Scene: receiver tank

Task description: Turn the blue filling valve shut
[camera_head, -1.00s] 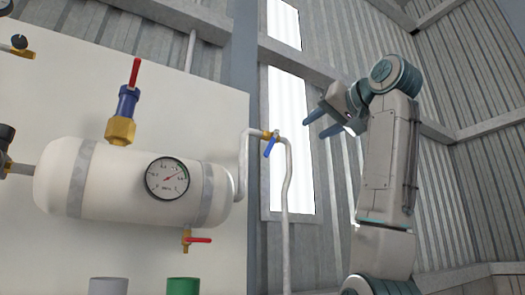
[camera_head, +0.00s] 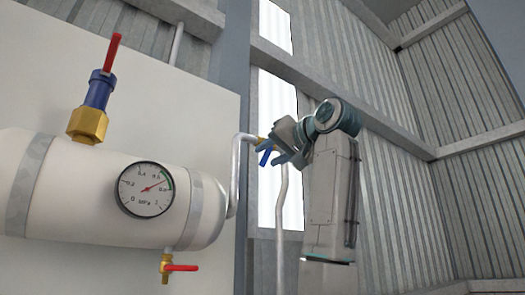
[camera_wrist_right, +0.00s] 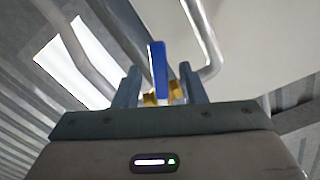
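The blue filling valve is a brass body with a blue lever handle (camera_head: 265,156), set in the grey pipe right of the tank. The handle hangs down, slightly tilted, in the head view. My right gripper (camera_head: 271,149) is at the valve, its fingers overlapping the handle there. In the right wrist view the blue handle (camera_wrist_right: 159,68) stands between the two fingers of my right gripper (camera_wrist_right: 160,76), with a gap on each side. The gripper is open. The brass body (camera_wrist_right: 174,90) is partly hidden behind handle and fingers. My left gripper is out of view.
The white tank (camera_head: 85,190) carries a dial gauge (camera_head: 146,189), a red-handled valve (camera_head: 113,55) on top and another red-handled valve (camera_head: 181,268) underneath. The grey pipe (camera_head: 282,200) runs down below the blue valve. Corrugated walls stand behind.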

